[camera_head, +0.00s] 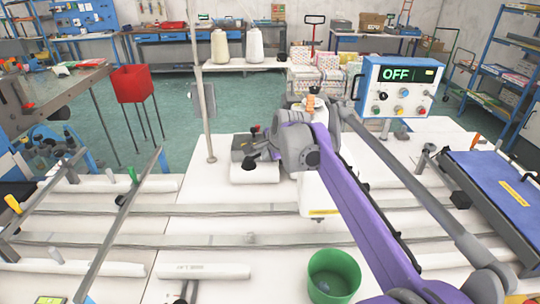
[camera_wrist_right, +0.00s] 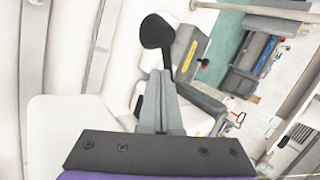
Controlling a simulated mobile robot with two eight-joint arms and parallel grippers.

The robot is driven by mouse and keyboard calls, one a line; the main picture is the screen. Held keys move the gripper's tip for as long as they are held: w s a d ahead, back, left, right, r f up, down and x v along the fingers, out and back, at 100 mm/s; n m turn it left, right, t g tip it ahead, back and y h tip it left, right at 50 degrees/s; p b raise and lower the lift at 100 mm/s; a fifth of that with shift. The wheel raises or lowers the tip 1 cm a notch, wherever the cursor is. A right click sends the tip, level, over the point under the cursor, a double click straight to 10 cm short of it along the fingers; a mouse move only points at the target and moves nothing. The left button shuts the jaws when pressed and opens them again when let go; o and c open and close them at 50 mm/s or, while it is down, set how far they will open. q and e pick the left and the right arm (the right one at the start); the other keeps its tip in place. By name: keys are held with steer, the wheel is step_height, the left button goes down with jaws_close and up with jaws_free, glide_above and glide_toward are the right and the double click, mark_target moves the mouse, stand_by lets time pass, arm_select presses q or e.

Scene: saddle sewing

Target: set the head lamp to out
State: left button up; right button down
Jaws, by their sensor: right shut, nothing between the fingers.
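A black rounded head on a thin dark stalk, which looks like the head lamp (camera_wrist_right: 157,31), stands just beyond my right fingertips in the right wrist view. In the head view, a small dark rounded part that may be the same lamp (camera_head: 248,163) shows by the grey machine head. My right gripper (camera_wrist_right: 160,74) is shut and empty, its tips close to the lamp's stalk; I cannot tell whether they touch. In the head view my right gripper (camera_head: 262,150) is partly hidden by its own wrist. My left gripper is not in view.
A blue and white control box (camera_head: 398,88) with a display reading OFF stands at the right. A green bin (camera_head: 333,277) is at the front. A thin upright pole (camera_head: 203,100) stands left of the machine. A blue-topped platform (camera_head: 500,185) is at far right.

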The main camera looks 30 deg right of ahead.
stand_by(0.3)
steer(key=shift+w+f, duration=0.1)
steer(key=shift+w, duration=0.85)
steer(key=shift+s+p, duration=0.15)
steer(key=shift+p, duration=0.15)
